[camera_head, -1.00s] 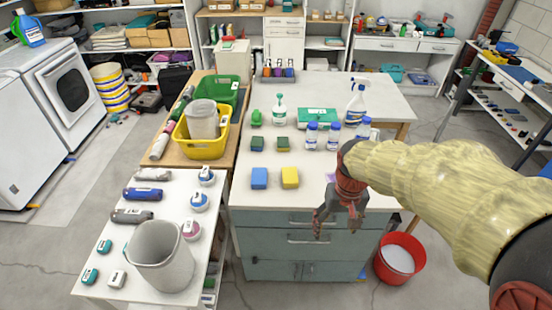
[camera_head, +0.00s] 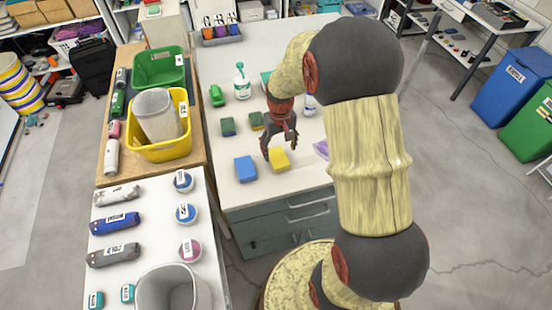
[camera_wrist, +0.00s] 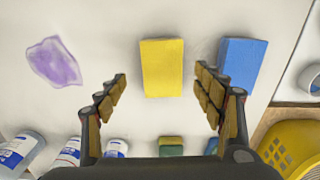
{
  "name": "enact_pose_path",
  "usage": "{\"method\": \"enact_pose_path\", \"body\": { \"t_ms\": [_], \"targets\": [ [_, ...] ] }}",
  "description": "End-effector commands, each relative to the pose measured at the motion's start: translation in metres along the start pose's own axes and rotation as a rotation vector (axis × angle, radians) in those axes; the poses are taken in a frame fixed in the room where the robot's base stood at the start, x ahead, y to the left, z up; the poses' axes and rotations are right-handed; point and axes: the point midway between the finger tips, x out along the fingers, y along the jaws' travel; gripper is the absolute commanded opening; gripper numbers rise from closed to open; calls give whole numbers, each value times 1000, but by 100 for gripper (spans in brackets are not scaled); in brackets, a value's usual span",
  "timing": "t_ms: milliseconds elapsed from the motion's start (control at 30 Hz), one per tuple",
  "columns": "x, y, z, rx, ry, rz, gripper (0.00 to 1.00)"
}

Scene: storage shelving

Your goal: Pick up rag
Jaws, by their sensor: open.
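The purple rag (camera_wrist: 53,62) lies flat and crumpled on the white countertop, at the upper left in the wrist view. In the head view only part of the rag (camera_head: 321,149) shows, beside my arm, which hides the rest. My gripper (camera_head: 279,146) is open and empty above the counter by the yellow sponge. In the wrist view my gripper's fingers (camera_wrist: 161,78) are spread apart, with the yellow sponge (camera_wrist: 162,67) between and beyond them. The rag lies outside the fingers, to the left.
A blue sponge (camera_wrist: 241,62) lies right of the yellow one in the wrist view. Green sponges (camera_head: 228,127), a soap bottle (camera_head: 242,82) and white bottles (camera_wrist: 68,152) stand nearby. A yellow basket (camera_head: 159,151) is on the wooden table. Counter between rag and yellow sponge is bare.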

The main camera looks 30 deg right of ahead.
Motion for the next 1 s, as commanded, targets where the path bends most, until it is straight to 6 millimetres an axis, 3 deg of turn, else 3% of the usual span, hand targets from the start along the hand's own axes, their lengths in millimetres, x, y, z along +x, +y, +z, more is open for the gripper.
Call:
{"method": "enact_pose_path", "body": {
  "t_ms": [400, 667, 1000],
  "targets": [
    [49, -5, -4, 0, -1, 0, 68],
    [51, -4, -5, 0, 2, 0, 68],
    [51, -4, -5, 0, 2, 0, 49]
  ]
}}
